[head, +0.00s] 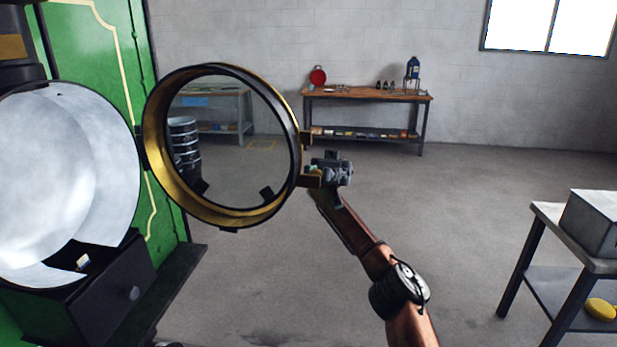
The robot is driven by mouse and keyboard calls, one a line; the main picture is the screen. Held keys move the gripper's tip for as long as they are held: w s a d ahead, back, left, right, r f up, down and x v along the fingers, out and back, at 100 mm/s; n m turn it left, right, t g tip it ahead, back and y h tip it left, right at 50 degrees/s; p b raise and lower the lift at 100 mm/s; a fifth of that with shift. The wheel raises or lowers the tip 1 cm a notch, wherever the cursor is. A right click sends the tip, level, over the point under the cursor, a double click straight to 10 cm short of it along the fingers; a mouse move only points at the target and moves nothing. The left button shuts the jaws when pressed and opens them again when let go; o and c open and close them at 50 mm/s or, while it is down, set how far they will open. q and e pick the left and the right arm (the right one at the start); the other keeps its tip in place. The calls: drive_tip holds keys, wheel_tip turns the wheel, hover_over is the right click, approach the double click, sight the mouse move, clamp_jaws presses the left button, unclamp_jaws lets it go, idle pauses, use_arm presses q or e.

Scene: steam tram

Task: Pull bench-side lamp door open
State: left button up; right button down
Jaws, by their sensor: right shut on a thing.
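The lamp door (154,155) is a round brass-and-black ring with a see-through middle. It stands swung out from the lamp, hinged near its left edge. The open lamp (62,170) at the left shows its pale round reflector. My right gripper (314,178) is at the right edge of the ring, shut on the small brass tab of the lamp door. My right arm reaches up to it from the lower right. My left gripper is not in view.
The green tram body (95,50) rises behind the lamp. A dark box (95,290) with a knob sits under the lamp. A workbench (365,93) stands at the back wall. A metal table (550,215) with a grey box is at the right. The floor between is clear.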

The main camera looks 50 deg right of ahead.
drive_tip(key=shift+w, duration=0.1)
idle(0.3)
drive_tip(key=c, duration=1.8)
unclamp_jaws()
drive_tip(key=shift+c, duration=0.2)
